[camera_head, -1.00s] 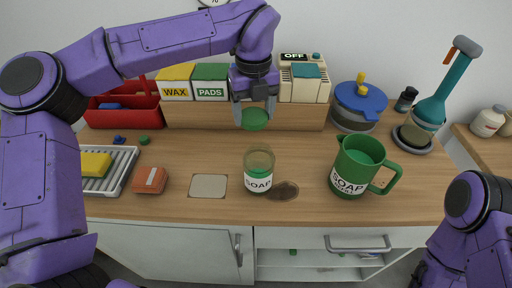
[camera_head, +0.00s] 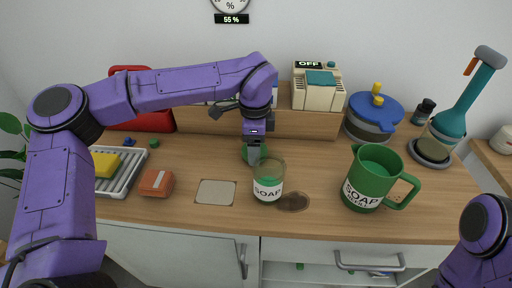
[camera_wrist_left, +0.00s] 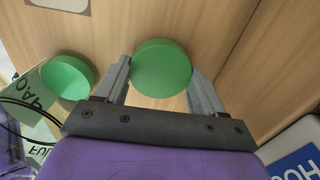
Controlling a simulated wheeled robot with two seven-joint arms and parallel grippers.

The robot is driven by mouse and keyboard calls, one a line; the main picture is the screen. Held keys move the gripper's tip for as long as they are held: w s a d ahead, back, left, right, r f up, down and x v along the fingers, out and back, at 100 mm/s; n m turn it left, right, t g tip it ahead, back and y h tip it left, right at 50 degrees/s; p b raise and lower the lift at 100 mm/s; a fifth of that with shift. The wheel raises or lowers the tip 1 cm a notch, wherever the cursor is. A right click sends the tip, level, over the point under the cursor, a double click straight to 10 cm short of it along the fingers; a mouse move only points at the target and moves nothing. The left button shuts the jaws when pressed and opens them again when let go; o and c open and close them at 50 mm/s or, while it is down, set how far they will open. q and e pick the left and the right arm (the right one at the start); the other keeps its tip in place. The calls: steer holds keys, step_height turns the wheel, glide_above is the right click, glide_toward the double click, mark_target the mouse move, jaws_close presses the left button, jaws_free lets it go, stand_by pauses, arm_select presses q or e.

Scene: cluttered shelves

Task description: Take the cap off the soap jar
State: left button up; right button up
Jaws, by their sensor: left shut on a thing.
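The soap jar (camera_head: 268,187) is a clear jar with green soap and a SOAP label. It stands upright and uncovered on the counter; its green contents also show in the left wrist view (camera_wrist_left: 68,77). My left gripper (camera_head: 253,159) is just behind and left of the jar, low over the counter. It is shut on the round green cap (camera_wrist_left: 162,68), which sits between the two grey fingers in the wrist view, apart from the jar. Whether the cap touches the counter is hard to tell. My right arm is at the right edge, its gripper out of view.
A green SOAP jug (camera_head: 368,180) stands right of the jar, beside a dark stain (camera_head: 292,201). A pale square (camera_head: 215,192), an orange sponge (camera_head: 156,183) and a rack (camera_head: 126,172) with a yellow sponge lie left. A wooden ledge (camera_head: 310,123) runs behind.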

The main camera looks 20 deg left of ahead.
arm_select(q)
steer(key=shift+f+b, duration=0.3)
steer(key=shift+f, duration=0.55)
steer(key=o, duration=1.2)
steer(key=shift+r, duration=0.1)
steer(key=shift+c, duration=0.2)
